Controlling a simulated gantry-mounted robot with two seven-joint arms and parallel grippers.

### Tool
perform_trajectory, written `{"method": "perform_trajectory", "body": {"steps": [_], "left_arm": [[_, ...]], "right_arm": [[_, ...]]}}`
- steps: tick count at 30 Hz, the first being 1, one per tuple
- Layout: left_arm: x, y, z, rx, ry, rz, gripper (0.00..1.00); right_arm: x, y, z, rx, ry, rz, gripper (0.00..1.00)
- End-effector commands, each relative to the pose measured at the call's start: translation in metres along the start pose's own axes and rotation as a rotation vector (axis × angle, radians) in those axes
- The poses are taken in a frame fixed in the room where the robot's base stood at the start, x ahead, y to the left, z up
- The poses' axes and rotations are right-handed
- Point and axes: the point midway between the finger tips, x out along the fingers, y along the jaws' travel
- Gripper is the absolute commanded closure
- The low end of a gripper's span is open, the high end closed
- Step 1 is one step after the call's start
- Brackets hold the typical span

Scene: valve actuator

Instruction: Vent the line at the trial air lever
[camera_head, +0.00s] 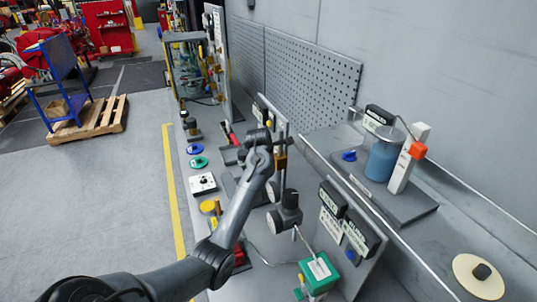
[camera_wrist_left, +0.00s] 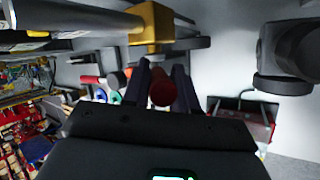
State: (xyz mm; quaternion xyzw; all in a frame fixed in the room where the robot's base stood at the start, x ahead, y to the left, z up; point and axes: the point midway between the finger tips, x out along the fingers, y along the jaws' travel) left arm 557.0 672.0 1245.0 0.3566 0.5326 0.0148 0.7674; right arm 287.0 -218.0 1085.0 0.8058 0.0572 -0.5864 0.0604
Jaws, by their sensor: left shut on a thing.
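My left arm reaches in from the lower left of the head view, its wrist beside an upright post (camera_head: 285,150) with a brass fitting. The fingers cannot be made out there. In the left wrist view my left gripper (camera_wrist_left: 161,92) has its two dark fingers on either side of a red round-ended handle (camera_wrist_left: 162,91), shut on it. A brass block (camera_wrist_left: 152,27) on a horizontal bar is just beyond the fingers. No label in view lets me confirm that this handle is the trial air lever. My right gripper is in neither view.
A green box (camera_head: 319,272) and dark label plates (camera_head: 333,198) stand right of my arm. A blue cylinder (camera_head: 384,155) stands on a grey shelf at the right. Green (camera_head: 198,162) and blue (camera_head: 195,149) discs lie left of the arm.

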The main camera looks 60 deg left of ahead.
Motion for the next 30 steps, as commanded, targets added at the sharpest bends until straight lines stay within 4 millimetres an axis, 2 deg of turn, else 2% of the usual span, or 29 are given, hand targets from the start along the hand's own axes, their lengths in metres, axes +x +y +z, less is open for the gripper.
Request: {"method": "perform_trajectory", "body": {"steps": [17,18,21,30], "left_arm": [[-0.0009,-0.0018,0.0015,0.012,0.007,0.034,1.0],[-0.0008,-0.0018,0.0015,0.013,0.007,0.034,0.67],[-0.0005,-0.0019,0.0013,0.013,0.008,0.034,0.52],[-0.0008,-0.0022,0.0009,0.013,0.009,0.033,0.52]], "right_arm": [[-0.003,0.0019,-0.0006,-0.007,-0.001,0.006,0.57],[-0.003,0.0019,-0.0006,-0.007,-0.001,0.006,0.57],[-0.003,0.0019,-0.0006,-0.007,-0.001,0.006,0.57],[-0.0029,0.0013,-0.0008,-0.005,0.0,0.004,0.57]]}}
